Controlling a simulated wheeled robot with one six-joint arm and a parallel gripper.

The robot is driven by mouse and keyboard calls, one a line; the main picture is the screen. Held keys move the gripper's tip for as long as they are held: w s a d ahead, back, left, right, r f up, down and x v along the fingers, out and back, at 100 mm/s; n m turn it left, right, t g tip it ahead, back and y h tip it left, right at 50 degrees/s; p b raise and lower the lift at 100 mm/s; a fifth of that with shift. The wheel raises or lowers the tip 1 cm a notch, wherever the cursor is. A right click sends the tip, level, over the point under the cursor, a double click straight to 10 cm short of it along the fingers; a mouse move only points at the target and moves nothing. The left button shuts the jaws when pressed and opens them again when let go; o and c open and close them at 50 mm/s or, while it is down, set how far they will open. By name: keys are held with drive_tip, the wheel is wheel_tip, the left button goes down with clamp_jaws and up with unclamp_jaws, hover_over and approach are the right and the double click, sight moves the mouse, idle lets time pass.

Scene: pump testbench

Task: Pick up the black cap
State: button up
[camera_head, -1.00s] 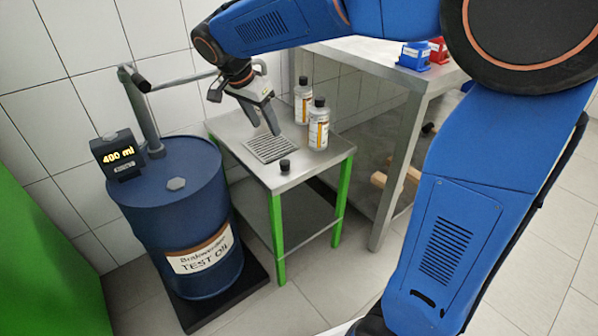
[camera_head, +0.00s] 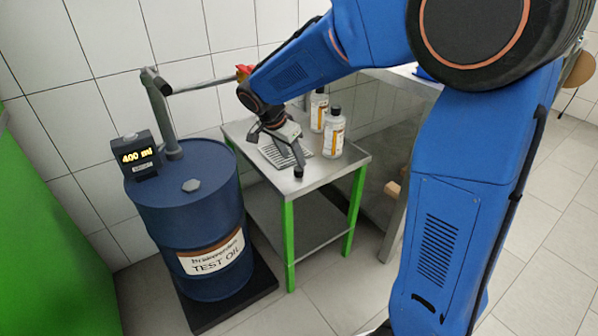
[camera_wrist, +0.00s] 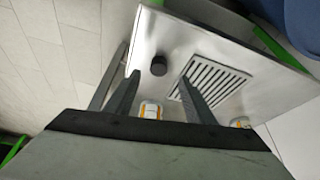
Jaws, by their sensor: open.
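The black cap (camera_head: 298,172) sits on the steel top of the small green-legged table (camera_head: 325,175), near its front edge. In the wrist view the black cap (camera_wrist: 159,66) lies a little beyond my fingertips, between the two finger lines and closer to the left finger. My gripper (camera_head: 298,160) is open and empty, and in the head view its fingertips are just above and behind the cap. In the wrist view my gripper (camera_wrist: 160,80) shows its two fingers spread apart. I cannot tell the exact height gap to the cap.
Two white bottles with dark caps, the nearer (camera_head: 334,135) and the farther (camera_head: 318,110), stand behind on the table. A slotted grate (camera_wrist: 215,80) is beside the cap. A blue oil drum (camera_head: 190,220) with a display (camera_head: 138,155) stands left. A larger bench is at right.

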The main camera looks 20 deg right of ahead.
sight(299, 169)
drive_tip(key=shift+x, duration=2.85)
drive_tip(key=shift+s, duration=0.15)
drive_tip(key=c, duration=1.1)
